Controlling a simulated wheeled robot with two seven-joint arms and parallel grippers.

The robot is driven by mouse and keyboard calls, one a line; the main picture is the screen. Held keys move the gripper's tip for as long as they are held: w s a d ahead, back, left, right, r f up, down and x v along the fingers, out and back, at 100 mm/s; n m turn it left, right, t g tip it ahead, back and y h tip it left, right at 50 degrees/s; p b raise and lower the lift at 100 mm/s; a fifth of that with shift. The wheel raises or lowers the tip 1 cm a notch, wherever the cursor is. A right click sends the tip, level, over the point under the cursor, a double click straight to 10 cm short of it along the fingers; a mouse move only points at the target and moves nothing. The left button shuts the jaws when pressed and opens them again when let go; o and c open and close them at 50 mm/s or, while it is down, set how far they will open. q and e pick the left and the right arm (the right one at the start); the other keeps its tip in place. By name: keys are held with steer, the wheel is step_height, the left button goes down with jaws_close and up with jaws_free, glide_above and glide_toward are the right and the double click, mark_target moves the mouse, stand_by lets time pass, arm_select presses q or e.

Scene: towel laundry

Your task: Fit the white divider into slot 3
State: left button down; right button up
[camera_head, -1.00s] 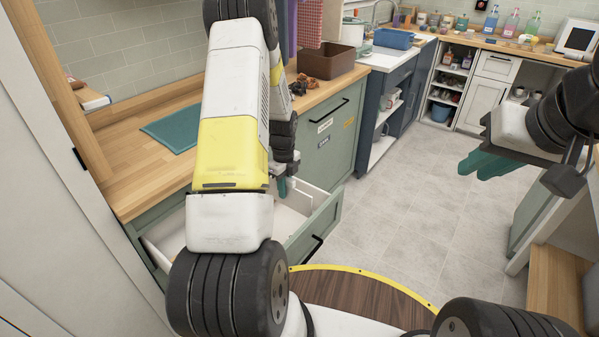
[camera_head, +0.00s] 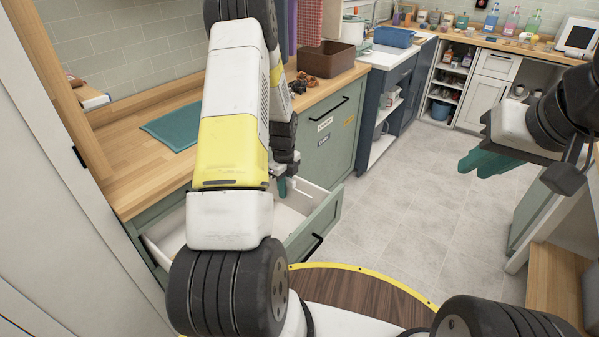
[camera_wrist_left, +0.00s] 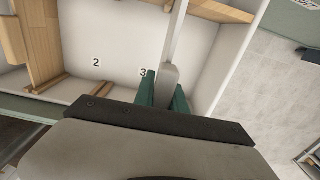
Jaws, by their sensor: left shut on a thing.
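The white divider (camera_wrist_left: 175,42) is between the green fingers of my left gripper (camera_wrist_left: 165,90), which is shut on it. It extends away from the fingers over the pale drawer floor, beside the printed 3 (camera_wrist_left: 143,72). I cannot tell whether its lower edge is in a slot. In the head view my left gripper (camera_head: 285,186) is inside the open drawer (camera_head: 322,218), mostly hidden by my arm. My right gripper (camera_head: 484,163) hangs over the floor at the right, away from the drawer; its finger gap is unclear.
A wooden divider (camera_wrist_left: 40,40) stands left of the printed 2 (camera_wrist_left: 96,62). A wooden strip (camera_wrist_left: 222,10) shows at the upper right of the drawer. The counter (camera_head: 125,165) above carries a teal mat (camera_head: 172,130) and a brown box (camera_head: 328,60). The grey floor is clear.

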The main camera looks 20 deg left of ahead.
arm_select(q)
steer(key=shift+f, duration=4.75)
stand_by(1.3)
steer(key=c, duration=1.3)
jaws_free()
steer(key=o, duration=0.4)
steer(key=shift+r, duration=3.5)
